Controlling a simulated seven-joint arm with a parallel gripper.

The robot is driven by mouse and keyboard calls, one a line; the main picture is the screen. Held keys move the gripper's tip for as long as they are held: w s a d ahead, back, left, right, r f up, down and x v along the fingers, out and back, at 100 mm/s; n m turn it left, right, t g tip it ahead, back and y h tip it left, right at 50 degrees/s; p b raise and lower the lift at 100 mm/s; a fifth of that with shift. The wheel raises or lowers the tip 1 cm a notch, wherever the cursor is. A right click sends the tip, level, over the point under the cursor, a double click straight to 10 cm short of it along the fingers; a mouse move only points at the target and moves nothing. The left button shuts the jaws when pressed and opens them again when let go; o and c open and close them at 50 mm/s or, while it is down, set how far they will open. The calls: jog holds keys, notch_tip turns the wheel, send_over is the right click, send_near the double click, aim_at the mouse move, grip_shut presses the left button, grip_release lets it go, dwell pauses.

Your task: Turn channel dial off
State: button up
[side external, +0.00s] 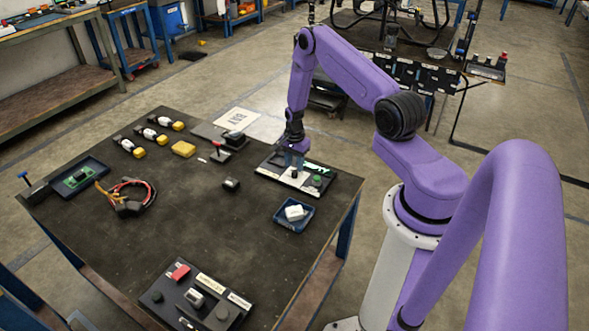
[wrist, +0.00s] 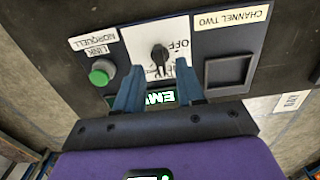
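The channel dial (wrist: 159,53) is a black knob on a white plate in the wrist view, on a dark panel. The upside-down word OFF shows on the plate beside the knob; another mark nearer my gripper is partly hidden. I cannot tell for sure which mark the knob points at. My gripper (wrist: 159,70) has its two blue fingers apart, one on each side just below the knob in the picture, with nothing between them. I see no clear contact. In the side external view my gripper (side external: 295,160) points down over the panel (side external: 268,171), hiding part of it.
The panel also has a green button (wrist: 101,73), a square dark frame (wrist: 228,71) under a CHANNEL TWO label (wrist: 229,24), and a green-lit display (wrist: 160,96). A blue tray (side external: 283,221) holding a white item stands close by. The table's middle is mostly clear.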

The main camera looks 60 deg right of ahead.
aim_at(294, 173)
jog(key=shift+f, duration=1.45)
grip_shut()
